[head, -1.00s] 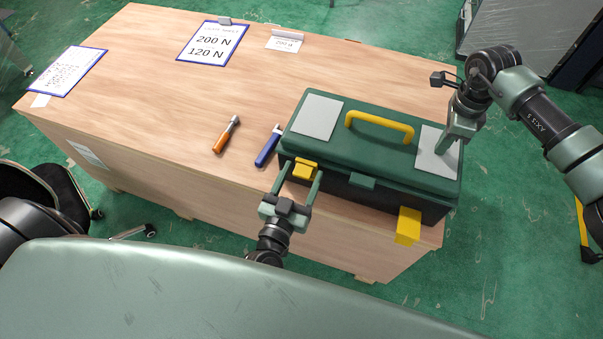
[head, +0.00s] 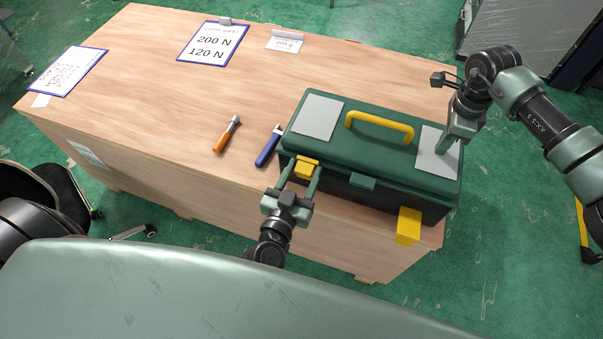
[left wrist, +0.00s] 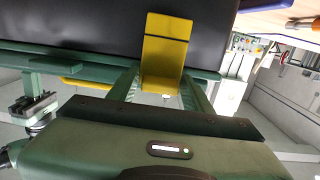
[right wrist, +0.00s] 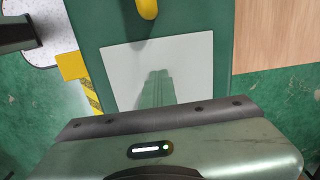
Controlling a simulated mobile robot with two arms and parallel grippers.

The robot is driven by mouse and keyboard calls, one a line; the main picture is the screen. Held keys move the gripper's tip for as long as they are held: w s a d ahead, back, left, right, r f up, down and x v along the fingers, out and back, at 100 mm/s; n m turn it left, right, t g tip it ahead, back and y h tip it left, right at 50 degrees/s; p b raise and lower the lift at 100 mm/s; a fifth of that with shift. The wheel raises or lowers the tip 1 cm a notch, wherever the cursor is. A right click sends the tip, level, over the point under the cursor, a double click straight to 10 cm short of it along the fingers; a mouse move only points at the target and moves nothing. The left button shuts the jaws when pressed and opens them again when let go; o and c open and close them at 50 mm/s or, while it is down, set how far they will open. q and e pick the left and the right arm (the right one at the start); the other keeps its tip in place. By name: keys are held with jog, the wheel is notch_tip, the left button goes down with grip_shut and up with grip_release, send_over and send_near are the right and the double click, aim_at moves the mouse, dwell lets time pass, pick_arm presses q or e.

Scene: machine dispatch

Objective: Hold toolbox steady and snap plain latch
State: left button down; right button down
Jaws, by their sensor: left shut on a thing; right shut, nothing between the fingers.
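The dark green toolbox (head: 375,140) stands at the table's front right, its lid down, with a yellow handle (head: 380,124) and two grey pads on top. The plain yellow latch (head: 307,167) is at its front left; it fills the upper middle of the left wrist view (left wrist: 165,50). My left gripper (head: 303,175) is shut on this latch, one finger on each side. The other yellow latch (head: 408,226) sticks out at the front right; the right wrist view shows black stripes on it (right wrist: 75,68). My right gripper (head: 441,148) is shut and empty, its tips at the right grey pad (head: 430,160).
A blue-handled tool (head: 268,150) lies just left of the toolbox, and an orange-handled tool (head: 226,136) lies further left. Two clipboards (head: 211,45) (head: 66,72) and a small card (head: 285,41) lie on the wooden table (head: 140,80). The table's middle left is clear.

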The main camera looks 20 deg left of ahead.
jog(key=shift+s+f, duration=0.2)
jog(key=shift+f, duration=0.15)
pick_arm(q)
jog(key=c, duration=0.8)
grip_release()
jog(key=shift+w, duration=0.1)
jog(key=shift+c, duration=0.2)
jog(key=s+r, duration=0.1)
jog(key=s, duration=1.1)
jog(key=shift+a+r, duration=0.15)
jog(key=shift+s, duration=0.1)
pick_arm(e)
jog(key=shift+w+r+p, duration=0.15)
jog(key=shift+r+p, duration=0.15)
jog(key=shift+r, duration=0.3)
jog(key=shift+w+r+p, duration=0.15)
jog(key=shift+r+p, duration=0.15)
jog(key=shift+r, duration=0.25)
jog(key=shift+r+p, duration=1.1)
jog(key=shift+r, duration=1.45)
pick_arm(q)
notch_tip(320, 180, up, 3)
jog(key=shift+r, duration=0.15)
